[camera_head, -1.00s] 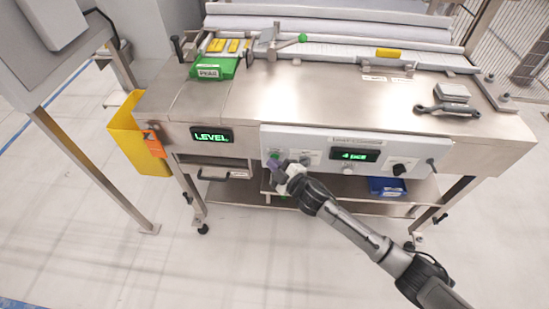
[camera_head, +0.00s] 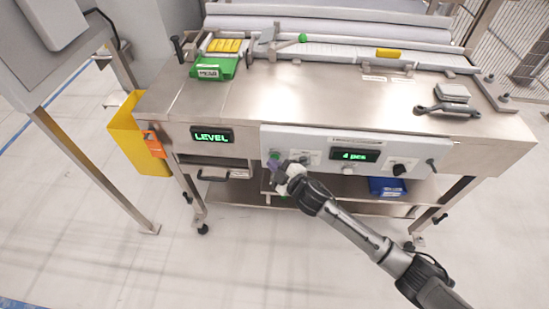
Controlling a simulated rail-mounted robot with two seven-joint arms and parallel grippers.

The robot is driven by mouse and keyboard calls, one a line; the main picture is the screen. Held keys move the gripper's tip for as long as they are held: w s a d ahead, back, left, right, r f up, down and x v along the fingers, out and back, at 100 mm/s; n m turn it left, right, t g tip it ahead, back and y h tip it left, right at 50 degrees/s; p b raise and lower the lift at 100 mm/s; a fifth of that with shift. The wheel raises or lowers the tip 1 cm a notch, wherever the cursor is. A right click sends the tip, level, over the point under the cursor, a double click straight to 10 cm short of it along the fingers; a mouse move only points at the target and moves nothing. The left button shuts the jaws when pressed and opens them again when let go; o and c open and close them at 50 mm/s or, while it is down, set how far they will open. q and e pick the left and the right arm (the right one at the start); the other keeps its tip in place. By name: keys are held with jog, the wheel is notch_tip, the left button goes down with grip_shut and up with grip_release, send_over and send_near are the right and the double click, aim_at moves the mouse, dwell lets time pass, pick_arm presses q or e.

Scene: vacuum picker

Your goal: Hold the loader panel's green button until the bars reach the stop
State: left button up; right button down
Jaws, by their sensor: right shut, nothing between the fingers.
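The loader panel (camera_head: 325,139) is a pale strip on the front of the steel table. Its green button (camera_head: 275,155) is at the panel's left end. My right gripper (camera_head: 276,165) is shut, with its tips at or just below the button; I cannot tell whether they press it. The panel's display (camera_head: 355,155) reads "4 pcs" in green. Yellow bars (camera_head: 224,46) lie side by side in the slot behind the green tray part at the table's back left. My left gripper is out of view.
A green "LEVEL" display (camera_head: 212,136) is left of the panel. A lever with a green knob (camera_head: 303,38) and a lone yellow piece (camera_head: 388,53) are at the back. A yellow bin (camera_head: 137,138) hangs at the left; a blue bin (camera_head: 387,187) sits below.

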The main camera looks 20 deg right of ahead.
jog(key=shift+s, duration=0.1)
jog(key=shift+s+a+p, duration=0.35)
jog(key=shift+s+p, duration=0.1)
jog(key=shift+s, duration=0.1)
jog(key=shift+s+a+p, duration=0.35)
jog(key=shift+s+a, duration=0.05)
jog(key=shift+s, duration=0.35)
jog(key=shift+s+a+p, duration=0.35)
jog(key=shift+s+p, duration=0.05)
jog(key=shift+s, duration=0.3)
jog(key=shift+s+a+p, duration=0.35)
jog(key=shift+s+a, duration=0.05)
jog(key=shift+s, duration=0.35)
